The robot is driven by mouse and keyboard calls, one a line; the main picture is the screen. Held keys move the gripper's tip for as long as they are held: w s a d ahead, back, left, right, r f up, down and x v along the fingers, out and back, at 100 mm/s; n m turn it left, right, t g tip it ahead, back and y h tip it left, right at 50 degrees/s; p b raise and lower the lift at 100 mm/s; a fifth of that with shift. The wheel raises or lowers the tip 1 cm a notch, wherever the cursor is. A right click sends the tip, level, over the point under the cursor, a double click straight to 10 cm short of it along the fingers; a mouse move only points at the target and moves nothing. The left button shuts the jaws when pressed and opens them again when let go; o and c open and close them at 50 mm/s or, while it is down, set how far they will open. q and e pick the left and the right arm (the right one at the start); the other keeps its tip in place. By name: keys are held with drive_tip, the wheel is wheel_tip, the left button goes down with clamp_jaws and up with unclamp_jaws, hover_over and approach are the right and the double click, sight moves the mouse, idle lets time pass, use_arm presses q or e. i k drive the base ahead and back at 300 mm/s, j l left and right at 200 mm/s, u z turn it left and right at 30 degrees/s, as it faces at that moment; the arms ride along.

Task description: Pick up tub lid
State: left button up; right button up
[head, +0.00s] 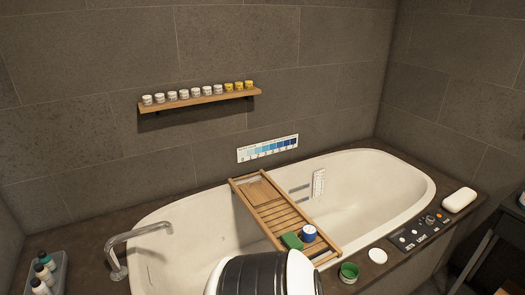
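A round white disc (377,255), which looks like the tub lid, lies flat on the dark ledge at the front right of the bathtub. Just left of it stands a small green open tub (349,272); the two are apart. Neither of my grippers shows in the head view. A black and white part, likely my own arm, covers the bottom middle and hides part of the bathtub's front edge.
The wooden tray (262,192) spans the white bathtub (400,190). A curved faucet (140,233) rises at left. A control panel (420,232) and white soap-like block (459,200) lie right of the disc. Bottles stand in a grey caddy (60,262) at far left.

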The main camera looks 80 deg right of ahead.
sight(349, 273)
drive_tip(key=z, duration=3.55)
